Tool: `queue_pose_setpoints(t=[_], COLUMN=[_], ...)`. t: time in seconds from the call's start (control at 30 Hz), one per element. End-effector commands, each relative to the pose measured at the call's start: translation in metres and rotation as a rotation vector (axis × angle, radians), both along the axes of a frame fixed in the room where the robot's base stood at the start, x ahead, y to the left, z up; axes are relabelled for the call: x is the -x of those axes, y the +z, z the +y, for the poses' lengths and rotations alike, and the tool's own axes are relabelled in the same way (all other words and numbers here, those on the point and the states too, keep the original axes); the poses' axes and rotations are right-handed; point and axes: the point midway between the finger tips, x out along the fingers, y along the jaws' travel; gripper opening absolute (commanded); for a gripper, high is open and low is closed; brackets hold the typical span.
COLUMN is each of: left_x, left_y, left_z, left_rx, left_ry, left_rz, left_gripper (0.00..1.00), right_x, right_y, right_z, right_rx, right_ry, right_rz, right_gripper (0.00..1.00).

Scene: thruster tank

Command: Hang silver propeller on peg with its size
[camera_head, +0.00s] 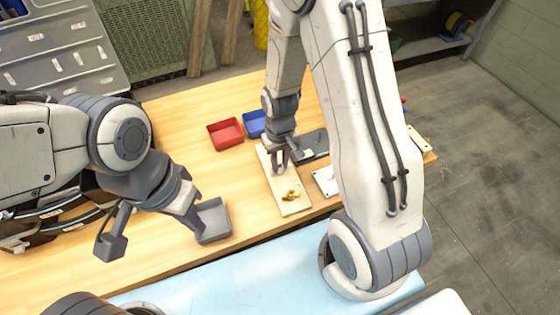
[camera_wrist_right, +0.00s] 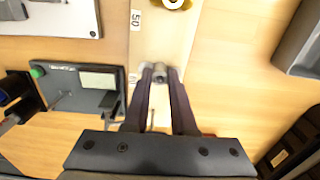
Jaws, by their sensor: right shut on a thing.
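My right gripper (camera_head: 280,160) is over the pale peg board (camera_head: 296,209). In the right wrist view, my right gripper (camera_wrist_right: 160,74) is shut on the silver propeller (camera_wrist_right: 160,73), whose grey hub shows between the fingertips. The propeller is over the board; I cannot tell whether it touches a peg. A gold propeller (camera_head: 291,195) is at the board's near end and shows at the top of the right wrist view (camera_wrist_right: 175,4). A "50" label (camera_wrist_right: 137,20) is on the board. A thin peg (camera_wrist_right: 152,118) shows between my fingers. My left gripper (camera_head: 196,215) is by the grey bin; its jaws are unclear.
A red bin (camera_head: 225,133) and a blue bin (camera_head: 255,123) stand left of the board's far end. The grey bin (camera_head: 213,235) is nearer. A dark device (camera_head: 315,144) and a white plate (camera_head: 325,181) lie right of the board. Wooden table between the bins and board is clear.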

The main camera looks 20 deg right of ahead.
Motion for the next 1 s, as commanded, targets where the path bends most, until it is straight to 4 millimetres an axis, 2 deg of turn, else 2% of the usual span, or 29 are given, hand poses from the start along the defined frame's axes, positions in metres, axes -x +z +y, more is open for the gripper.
queue_pose_setpoints(t=[0.8,0.83,0.9,1.0], left_x=[0.0000,0.0000,0.0000,0.0000], left_y=[-0.0026,-0.0026,-0.0026,-0.0026], left_z=[0.0000,0.0000,0.0000,0.0000], left_rx=[0.000,0.000,0.000,0.000], left_ry=[0.000,0.000,0.000,0.000], left_rz=[0.000,0.000,0.000,0.000], left_gripper=[0.00,0.00,0.00,0.00], right_x=[-0.0003,-0.0003,-0.0003,-0.0003], right_y=[-0.0061,-0.0061,-0.0061,-0.0061], right_z=[0.0000,0.0000,0.0000,0.0000], right_rx=[0.000,0.000,0.000,0.000], right_ry=[0.000,0.000,0.000,0.000], right_rz=[-0.001,-0.001,-0.001,-0.001], right_gripper=[0.00,0.32,0.59,0.59])
